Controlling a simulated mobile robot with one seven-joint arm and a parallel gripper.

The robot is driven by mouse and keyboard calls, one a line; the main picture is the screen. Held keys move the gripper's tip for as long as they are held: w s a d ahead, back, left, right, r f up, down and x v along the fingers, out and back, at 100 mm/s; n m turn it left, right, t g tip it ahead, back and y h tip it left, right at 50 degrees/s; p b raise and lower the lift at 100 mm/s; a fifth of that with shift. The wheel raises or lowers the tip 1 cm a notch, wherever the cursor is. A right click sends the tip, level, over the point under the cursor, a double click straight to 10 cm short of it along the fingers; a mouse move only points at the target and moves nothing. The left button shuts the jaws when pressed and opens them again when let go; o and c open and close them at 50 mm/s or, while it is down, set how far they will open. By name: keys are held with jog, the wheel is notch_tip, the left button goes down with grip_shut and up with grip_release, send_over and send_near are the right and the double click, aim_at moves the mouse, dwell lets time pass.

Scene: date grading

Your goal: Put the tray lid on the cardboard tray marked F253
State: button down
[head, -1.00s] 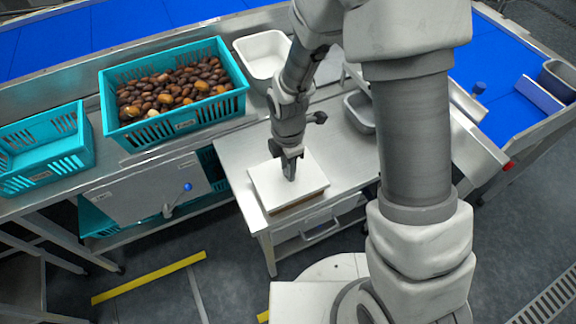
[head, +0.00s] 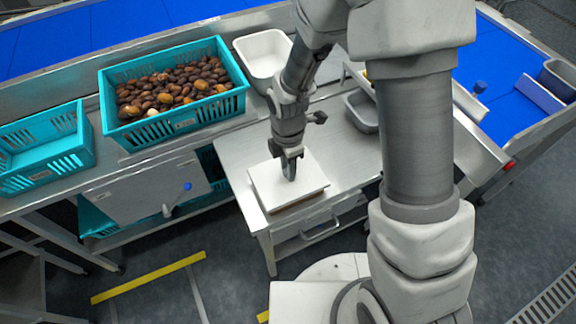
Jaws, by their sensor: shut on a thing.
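The white tray lid (head: 308,187) lies flat over the cardboard tray (head: 283,207) near the front left corner of the small steel table. Only a thin brown edge of the tray shows under the lid, and I cannot read a mark on it. The lid looks about level and lined up with the tray; I cannot tell whether it is fully seated. My gripper (head: 289,175) points down at the middle of the lid and is shut on it, probably on a small grip that the fingers hide.
A teal crate of dates (head: 220,110), an empty teal crate (head: 82,160) and a white bin (head: 262,50) stand on the bench behind. A grey metal pan (head: 362,108) is at the steel table's (head: 232,160) back right. The table right of the lid is clear.

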jog(key=shift+f+b, duration=0.55)
jog(key=shift+f, duration=0.1)
dwell(0.5)
jog(key=shift+c, duration=0.6)
grip_release()
jog(key=shift+r+p, duration=2.9)
jog(key=shift+r, duration=0.65)
